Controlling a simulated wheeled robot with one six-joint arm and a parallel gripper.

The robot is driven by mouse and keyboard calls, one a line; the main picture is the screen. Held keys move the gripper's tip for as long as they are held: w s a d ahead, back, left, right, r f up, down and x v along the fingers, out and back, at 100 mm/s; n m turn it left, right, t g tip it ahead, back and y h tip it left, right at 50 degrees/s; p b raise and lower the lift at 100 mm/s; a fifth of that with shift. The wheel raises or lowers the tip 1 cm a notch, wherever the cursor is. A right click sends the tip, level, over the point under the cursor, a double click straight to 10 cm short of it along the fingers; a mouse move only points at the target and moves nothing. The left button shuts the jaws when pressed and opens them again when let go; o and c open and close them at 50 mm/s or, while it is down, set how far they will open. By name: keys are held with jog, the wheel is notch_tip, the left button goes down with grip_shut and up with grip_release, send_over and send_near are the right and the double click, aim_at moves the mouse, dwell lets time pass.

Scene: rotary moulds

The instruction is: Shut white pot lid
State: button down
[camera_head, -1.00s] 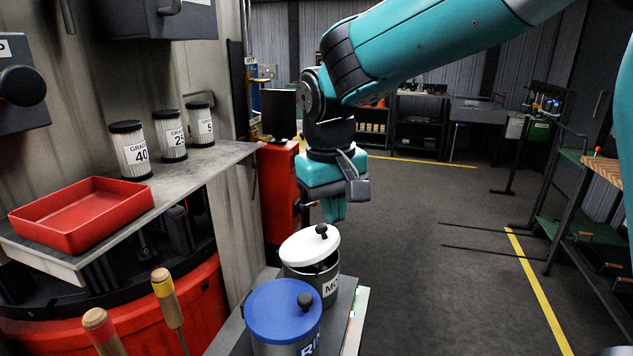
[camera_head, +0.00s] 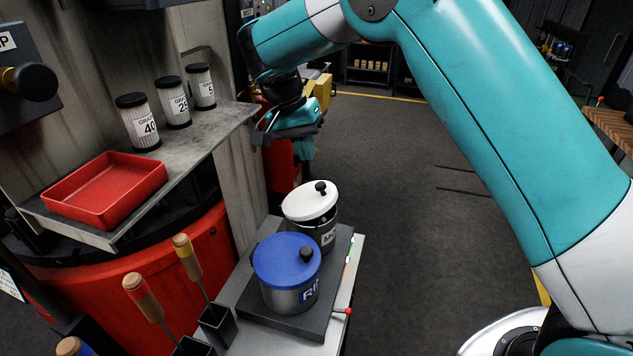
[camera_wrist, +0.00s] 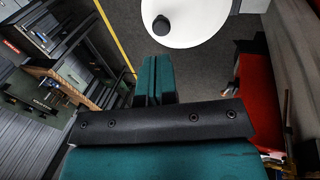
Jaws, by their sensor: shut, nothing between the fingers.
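The white pot lid (camera_head: 309,203) with its black knob lies over the mouth of a grey metal pot (camera_head: 323,238) marked "MO". It looks slightly tilted, and I cannot tell if its whole rim is seated. In the wrist view the round white lid (camera_wrist: 195,22) shows at the top, with its dark knob at its left side. My gripper (camera_head: 304,168) is behind the lid and a little above it, apart from it in the picture. Its teal fingers (camera_wrist: 155,78) are together and empty.
A pot with a blue lid (camera_head: 285,259) stands in front, on the same dark plate (camera_head: 259,318). Wooden-handled tools (camera_head: 187,258) stand at front left. A shelf (camera_head: 195,146) holds a red tray (camera_head: 106,188) and labelled canisters. Open floor (camera_head: 390,190) lies to the right.

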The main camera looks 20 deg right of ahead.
aim_at(320, 185)
jog(key=p+x, duration=0.2)
jog(key=x, duration=0.5)
jog(key=shift+r, duration=0.1)
